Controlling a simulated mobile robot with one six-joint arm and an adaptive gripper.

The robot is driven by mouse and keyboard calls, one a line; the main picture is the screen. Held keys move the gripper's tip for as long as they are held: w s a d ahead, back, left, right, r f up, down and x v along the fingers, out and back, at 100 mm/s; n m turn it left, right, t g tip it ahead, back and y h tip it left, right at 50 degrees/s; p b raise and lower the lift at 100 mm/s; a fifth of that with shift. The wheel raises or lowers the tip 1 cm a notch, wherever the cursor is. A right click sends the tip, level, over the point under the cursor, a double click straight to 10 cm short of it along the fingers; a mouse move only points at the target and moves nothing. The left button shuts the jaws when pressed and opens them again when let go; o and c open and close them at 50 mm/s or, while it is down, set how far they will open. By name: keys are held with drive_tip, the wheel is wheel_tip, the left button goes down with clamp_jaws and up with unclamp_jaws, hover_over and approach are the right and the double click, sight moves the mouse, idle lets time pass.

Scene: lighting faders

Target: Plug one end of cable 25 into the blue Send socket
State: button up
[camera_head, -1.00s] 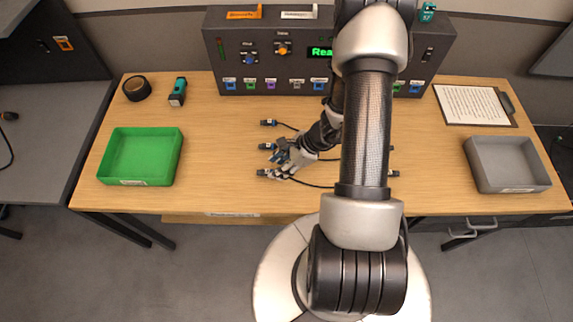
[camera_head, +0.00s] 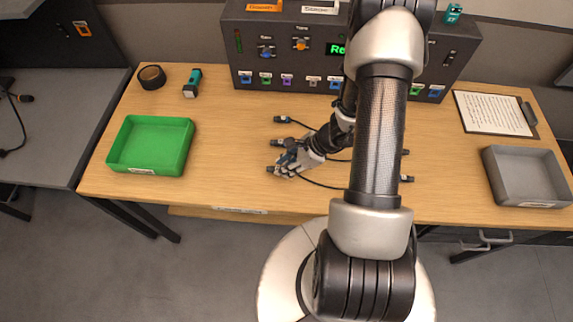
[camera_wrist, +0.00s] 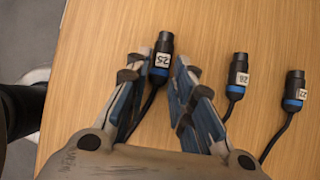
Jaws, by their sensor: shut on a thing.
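The black plug of cable 25 (camera_wrist: 158,60), with a blue ring and a white label "25", lies between the fingers of my gripper (camera_wrist: 160,72) in the wrist view. My gripper is shut on it, low at the table. In the head view the gripper (camera_head: 283,166) is at the front-most plug (camera_head: 271,169) of the left row. The dark panel (camera_head: 390,65) at the back has a row of coloured sockets. A blue socket (camera_head: 246,79) is at its left and another blue socket (camera_head: 335,83) nearer the middle; labels are too small to read, and my arm hides part of the row.
Plugs labelled 28 (camera_wrist: 238,75) and 22 (camera_wrist: 295,90) lie right of the held plug. A green tray (camera_head: 150,165) stands left, a grey tray (camera_head: 525,176) right. A clipboard (camera_head: 495,113), tape roll (camera_head: 152,77) and teal torch-like tool (camera_head: 192,84) lie further back. Table is clear between tray and plugs.

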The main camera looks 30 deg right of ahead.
clamp_jaws()
drive_tip(key=shift+r+p, duration=1.8)
drive_tip(key=shift+r, duration=0.7)
